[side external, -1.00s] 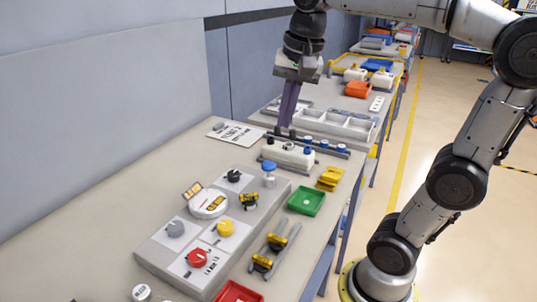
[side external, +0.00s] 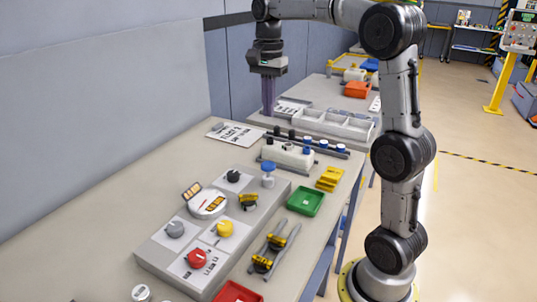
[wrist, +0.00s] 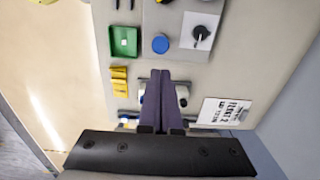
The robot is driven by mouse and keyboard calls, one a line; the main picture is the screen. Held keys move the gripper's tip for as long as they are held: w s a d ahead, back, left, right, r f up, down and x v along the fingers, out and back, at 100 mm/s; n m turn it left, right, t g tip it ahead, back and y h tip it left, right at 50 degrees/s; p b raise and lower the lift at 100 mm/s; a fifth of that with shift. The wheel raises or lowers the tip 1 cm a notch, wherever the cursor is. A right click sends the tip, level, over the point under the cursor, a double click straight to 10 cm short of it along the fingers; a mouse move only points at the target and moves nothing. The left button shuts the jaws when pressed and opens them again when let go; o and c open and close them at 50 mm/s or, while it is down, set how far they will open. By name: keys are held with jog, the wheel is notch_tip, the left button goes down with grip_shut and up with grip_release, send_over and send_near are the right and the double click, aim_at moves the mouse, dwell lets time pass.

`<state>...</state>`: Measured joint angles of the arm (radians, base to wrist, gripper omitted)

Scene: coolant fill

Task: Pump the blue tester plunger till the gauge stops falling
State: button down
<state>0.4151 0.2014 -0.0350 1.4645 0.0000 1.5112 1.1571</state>
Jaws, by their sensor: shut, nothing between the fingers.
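The blue tester plunger (side external: 268,168) stands upright with its cap raised on a pale stem, at the back corner of the grey panel. In the wrist view its round blue cap (wrist: 160,44) shows from above. The white round gauge (side external: 207,204) sits on the panel; its needle is too small to read. My gripper (side external: 268,113) is shut and empty, pointing down behind and well above the plunger, apart from it. Its purple fingers (wrist: 168,76) lie together in the wrist view, over the white block.
A white block (side external: 287,153) with capped posts stands behind the plunger. A green tray (side external: 306,201) and yellow pieces (side external: 330,178) lie to the right. Grey, yellow and red knobs sit on the panel. A printed card (side external: 235,133) lies at the back left.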

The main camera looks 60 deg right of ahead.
aim_at(269, 164)
jog(key=shift+f, duration=0.1)
notch_tip(269, 164, down, 14)
jog(key=shift+r, duration=0.1)
dwell(0.4)
jog(key=shift+f, duration=1.55)
jog(key=shift+r, duration=0.1)
notch_tip(269, 164, up, 14)
jog(key=shift+r, duration=0.2)
jog(key=shift+r, duration=0.1)
dwell(1.4)
